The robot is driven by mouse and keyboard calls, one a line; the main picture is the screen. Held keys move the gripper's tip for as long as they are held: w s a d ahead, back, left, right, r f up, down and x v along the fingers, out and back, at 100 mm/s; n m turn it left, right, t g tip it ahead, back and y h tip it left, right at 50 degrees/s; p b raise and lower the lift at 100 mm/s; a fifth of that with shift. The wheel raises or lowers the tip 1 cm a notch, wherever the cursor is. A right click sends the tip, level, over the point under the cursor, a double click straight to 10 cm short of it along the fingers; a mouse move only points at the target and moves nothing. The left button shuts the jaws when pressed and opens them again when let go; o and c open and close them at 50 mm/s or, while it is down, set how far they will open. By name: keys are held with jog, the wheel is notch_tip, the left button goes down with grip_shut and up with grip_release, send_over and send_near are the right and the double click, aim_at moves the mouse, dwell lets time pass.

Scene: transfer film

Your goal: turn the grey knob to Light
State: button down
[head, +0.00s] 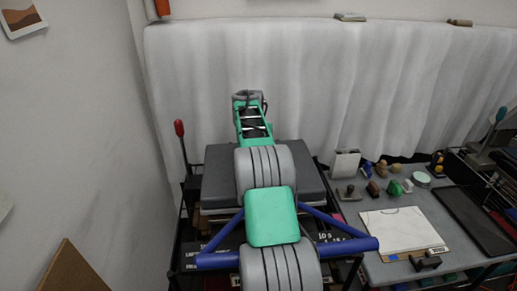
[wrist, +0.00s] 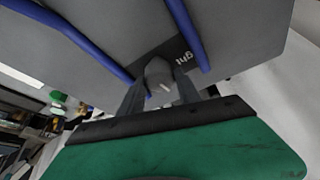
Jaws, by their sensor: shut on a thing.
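The grey knob (wrist: 158,75) shows in the wrist view, with a pale mark on its face. It sits on a dark panel with part of a word, "ght", visible beside it. My gripper (wrist: 160,88) has its two dark fingers on either side of the knob and is shut on it. Which setting the mark points to cannot be told. In the head view my arm hides the knob and the gripper; only part of the white lettering on the machine's dark front (head: 345,247) shows beside the arm.
The machine has a grey top plate (head: 222,180), a lever with a red handle (head: 180,130) at its left, and blue bars (head: 345,244) across its front. A table (head: 350,205) at right holds stamps, a clipboard (head: 402,232) and a dark tray (head: 472,220). A pale curtain hangs behind.

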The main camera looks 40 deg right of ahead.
jog(key=shift+d+f+n+t+b, duration=0.1)
jog(key=shift+n+t+b, duration=0.2)
jog(key=shift+n+b, duration=0.45)
jog(key=n+y, duration=0.1)
jog(key=n, duration=0.1)
jog(key=shift+s+n+t, duration=0.1)
jog(key=shift+n+t, duration=0.2)
jog(key=shift+n, duration=0.05)
jog(key=n, duration=0.1)
jog(key=n+y+p, duration=0.1)
jog(key=shift+d+r+n, duration=0.1)
jog(key=shift+r+n, duration=0.15)
jog(key=shift+n, duration=0.15)
jog(key=shift+f+n+t+y+p, duration=0.1)
jog(key=shift+n+t+y+p, duration=0.25)
jog(key=shift+n+p, duration=0.35)
jog(key=c, duration=0.9)
grip_release()
jog(key=shift+o, duration=0.2)
